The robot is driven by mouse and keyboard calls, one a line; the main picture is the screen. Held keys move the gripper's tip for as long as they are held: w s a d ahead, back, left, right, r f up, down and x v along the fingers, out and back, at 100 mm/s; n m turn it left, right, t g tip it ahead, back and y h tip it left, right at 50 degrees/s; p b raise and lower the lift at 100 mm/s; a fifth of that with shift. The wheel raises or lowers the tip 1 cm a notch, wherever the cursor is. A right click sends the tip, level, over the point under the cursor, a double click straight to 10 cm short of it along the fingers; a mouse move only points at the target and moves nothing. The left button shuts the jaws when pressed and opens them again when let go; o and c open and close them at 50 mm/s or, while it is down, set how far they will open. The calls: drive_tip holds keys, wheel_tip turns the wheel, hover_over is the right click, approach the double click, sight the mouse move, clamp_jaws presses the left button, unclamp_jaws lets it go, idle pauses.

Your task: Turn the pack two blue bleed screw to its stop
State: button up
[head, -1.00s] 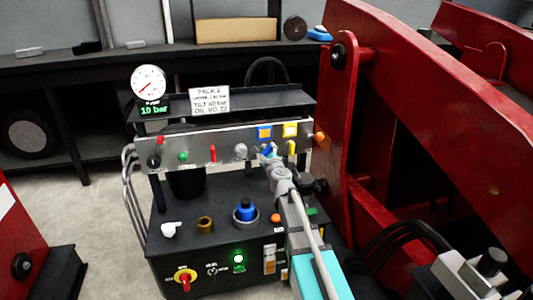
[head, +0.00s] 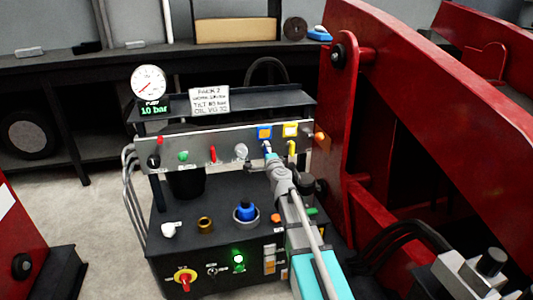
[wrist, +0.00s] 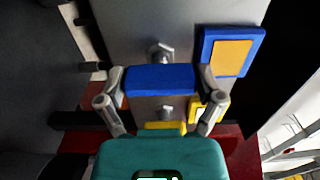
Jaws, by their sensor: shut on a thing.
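The blue bleed screw handle shows in the wrist view (wrist: 160,78) as a flat blue bar lying across the picture, between my gripper's two fingers (wrist: 161,82). The fingers are shut on its two ends. A metal stem shows just above it on the grey panel. In the head view, a small part of the blue handle (head: 267,147) shows on the front panel of pack two (head: 225,142), below a blue tag. My gripper (head: 273,160) reaches it from the front right and hides part of it.
A yellow handle (head: 292,147) sits close to the right, under a yellow tag (head: 290,130). A red lever (head: 212,154) is further left. The gauge (head: 148,82) has a display reading 10 bar. A large red frame (head: 345,120) stands close on the right.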

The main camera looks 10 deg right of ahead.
idle(0.4)
drive_tip(key=o, duration=0.9)
drive_tip(key=shift+c, duration=0.2)
drive_tip(key=shift+s, duration=0.15)
drive_tip(key=s, duration=1.1)
drive_tip(key=shift+s+d, duration=0.35)
